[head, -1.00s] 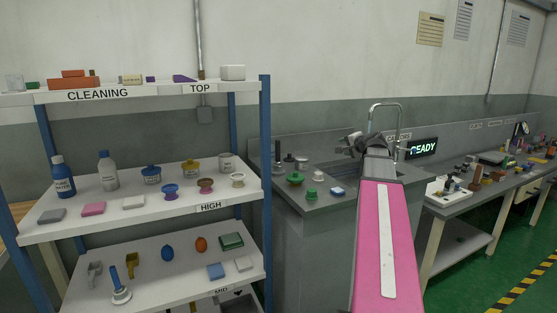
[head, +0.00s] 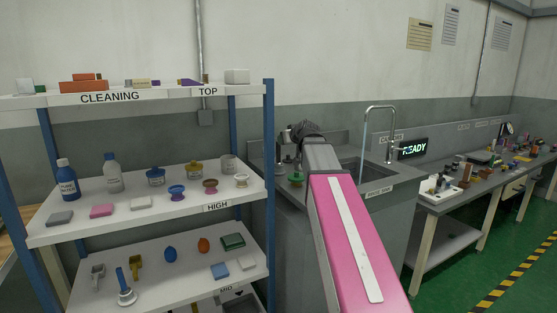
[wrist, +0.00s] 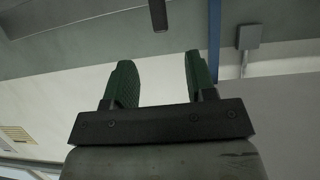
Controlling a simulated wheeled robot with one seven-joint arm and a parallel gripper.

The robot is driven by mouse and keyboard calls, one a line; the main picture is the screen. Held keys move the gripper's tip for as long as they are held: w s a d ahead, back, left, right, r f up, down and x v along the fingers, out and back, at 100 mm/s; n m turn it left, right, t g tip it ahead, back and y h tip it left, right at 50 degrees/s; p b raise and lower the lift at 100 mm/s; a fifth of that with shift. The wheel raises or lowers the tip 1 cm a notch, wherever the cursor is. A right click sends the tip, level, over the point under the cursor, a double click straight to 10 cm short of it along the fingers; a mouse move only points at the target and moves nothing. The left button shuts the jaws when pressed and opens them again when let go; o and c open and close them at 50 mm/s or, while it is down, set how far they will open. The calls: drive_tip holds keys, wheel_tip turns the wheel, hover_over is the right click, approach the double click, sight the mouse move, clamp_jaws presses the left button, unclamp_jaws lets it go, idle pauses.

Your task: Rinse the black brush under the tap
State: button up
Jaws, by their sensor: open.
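My gripper (head: 300,130) is over the left part of the sink counter in the head view, seen from behind. In the wrist view its two green-padded fingers (wrist: 155,85) stand apart with nothing between them. A dark upright handle (wrist: 158,14), likely the black brush, shows at the top edge of the wrist view, ahead of the finger gap. In the head view a thin dark upright item (head: 279,152) stands on the counter just left of my gripper. The tap (head: 381,108) arches over the sink at the right. A thin pale line under its spout looks like running water.
A shelf rack (head: 148,216) with bottles, sponges and small pots stands at the left. A green item (head: 295,179) is on the counter beside my arm. A lit READY sign (head: 413,148) and a cluttered workbench (head: 440,207) are at the right.

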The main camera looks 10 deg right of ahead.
hover_over(278, 157)
drive_tip(key=w, duration=0.1)
wheel_tip(278, 157, down, 3)
drive_tip(key=shift+w+d+f, duration=0.1)
drive_tip(key=shift+d+f, duration=0.05)
drive_tip(key=shift+f, duration=0.05)
clamp_jaws()
